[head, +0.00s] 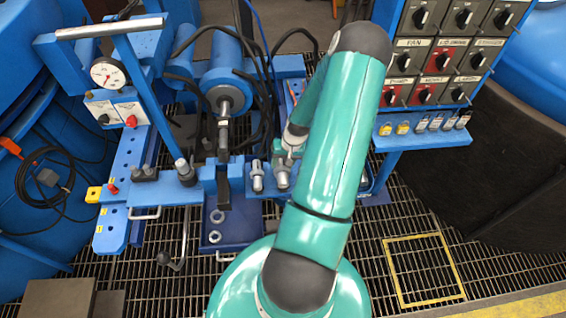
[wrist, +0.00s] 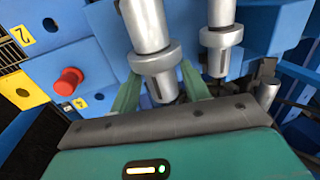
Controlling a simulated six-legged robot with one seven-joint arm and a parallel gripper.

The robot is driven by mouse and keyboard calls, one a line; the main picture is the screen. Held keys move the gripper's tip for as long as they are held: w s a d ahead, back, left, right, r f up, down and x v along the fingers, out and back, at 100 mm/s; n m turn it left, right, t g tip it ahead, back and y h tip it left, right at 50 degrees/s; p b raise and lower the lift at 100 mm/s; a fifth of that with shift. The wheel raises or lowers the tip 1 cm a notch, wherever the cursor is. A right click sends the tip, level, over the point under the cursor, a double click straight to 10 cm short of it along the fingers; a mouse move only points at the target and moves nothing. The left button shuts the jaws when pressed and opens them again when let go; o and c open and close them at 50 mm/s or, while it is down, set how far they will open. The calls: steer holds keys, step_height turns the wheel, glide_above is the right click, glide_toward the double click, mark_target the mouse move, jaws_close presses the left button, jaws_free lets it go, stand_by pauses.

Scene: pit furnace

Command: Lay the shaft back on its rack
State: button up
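A grey metal shaft (wrist: 148,28) with a thick collar and a slotted end runs down from the top of the wrist view. The two green fingers of my gripper (wrist: 160,88) lie on either side of its collar and slotted end, and look closed against it. A second, similar shaft (wrist: 221,38) stands just to the right, clear of the fingers. In the head view, two short grey metal pieces (head: 257,177) stand side by side on the blue bench rail (head: 180,188). My forearm hides most of my gripper there. I cannot tell which blue part is the rack.
A switch panel (head: 440,50) is at the upper right. A red knob (wrist: 69,81) sits left of my gripper. Grating floor (head: 360,255) is open in front.

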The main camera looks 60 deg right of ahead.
steer(key=shift+o, duration=1)
steer(key=v, duration=1.3)
steer(key=shift+s+r, duration=0.2)
steer(key=shift+r, duration=0.2)
steer(key=shift+w, duration=0.1)
steer(key=w+a+r+n+h, duration=0.2)
steer(key=w+a+r+n, duration=0.15)
steer(key=a+r, duration=0.65)
steer(key=w+a+r+n+h, duration=0.15)
steer(key=w+a+r, duration=0.35)
steer(key=a+r, duration=0.55)
steer(key=s+a+r+n+t, duration=0.1)
steer(key=s+a+r, duration=0.1)
steer(key=a, duration=0.4)
steer(key=s+a+r+n+t+y, duration=0.1)
steer(key=s+a+r+n, duration=0.1)
steer(key=a+r, duration=0.3)
steer(key=s+a+r+n+t, duration=0.1)
steer(key=s+a+r, duration=0.3)
steer(key=a, duration=0.3)
steer(key=shift+s+n+t+y, duration=0.25)
steer(key=shift+n+t+y, duration=0.05)
steer(key=shift+n+y, duration=0.1)
